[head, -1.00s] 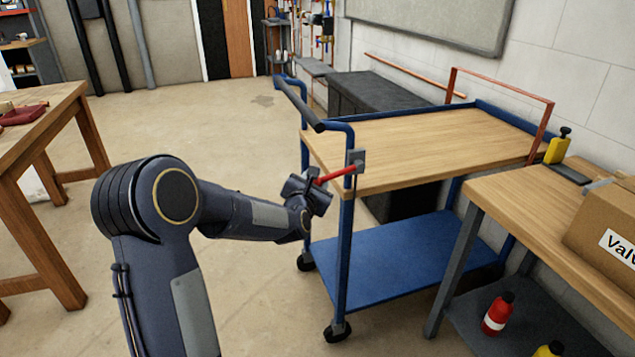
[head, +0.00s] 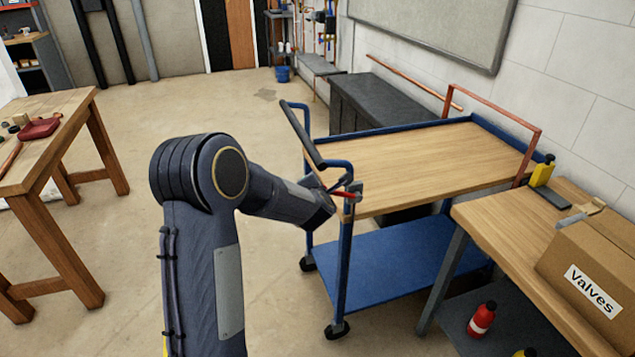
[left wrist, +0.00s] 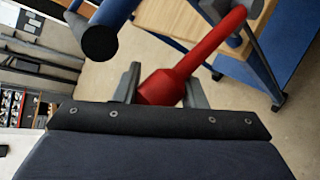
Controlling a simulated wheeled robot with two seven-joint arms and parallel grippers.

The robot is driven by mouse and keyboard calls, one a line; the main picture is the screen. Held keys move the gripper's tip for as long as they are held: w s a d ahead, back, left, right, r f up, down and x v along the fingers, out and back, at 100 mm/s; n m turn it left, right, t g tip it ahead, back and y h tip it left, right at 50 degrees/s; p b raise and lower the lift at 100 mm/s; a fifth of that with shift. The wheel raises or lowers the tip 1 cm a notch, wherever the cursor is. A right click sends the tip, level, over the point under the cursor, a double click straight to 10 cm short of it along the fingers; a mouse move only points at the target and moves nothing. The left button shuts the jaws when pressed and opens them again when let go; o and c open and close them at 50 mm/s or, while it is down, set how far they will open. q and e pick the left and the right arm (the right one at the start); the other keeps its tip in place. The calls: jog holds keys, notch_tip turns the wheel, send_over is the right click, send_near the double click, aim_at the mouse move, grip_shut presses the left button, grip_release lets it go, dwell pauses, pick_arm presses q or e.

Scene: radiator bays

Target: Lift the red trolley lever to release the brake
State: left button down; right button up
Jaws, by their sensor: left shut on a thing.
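The red lever (head: 342,194) sits at the near corner post of the blue trolley (head: 350,265), just below the handle. In the left wrist view the red lever (left wrist: 205,60) runs from its grey pivot to a thick end between my fingers. My left gripper (head: 338,190) is shut on that thick end; it also shows in the left wrist view (left wrist: 160,88). In the head view the arm partly hides the lever and fingers. The trolley has a wooden top (head: 430,165) and a black handle grip (head: 303,138). My right gripper is not in view.
A wooden bench (head: 480,228) with a box marked Valves (head: 590,265) stands close at the right. A red bottle (head: 481,320) is on its lower shelf. A wooden table (head: 80,115) is at the left. The floor between is clear.

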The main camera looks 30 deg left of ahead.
pick_arm(q)
jog(key=shift+w+d+r, duration=0.2)
jog(key=shift+r, duration=0.25)
jog(key=c, duration=1.1)
grip_release()
jog(key=shift+o, duration=1)
jog(key=shift+d+f, duration=0.1)
jog(key=shift+f, duration=0.05)
jog(key=v, duration=0.7)
jog(key=shift+s, duration=0.35)
jog(key=shift+d, duration=0.15)
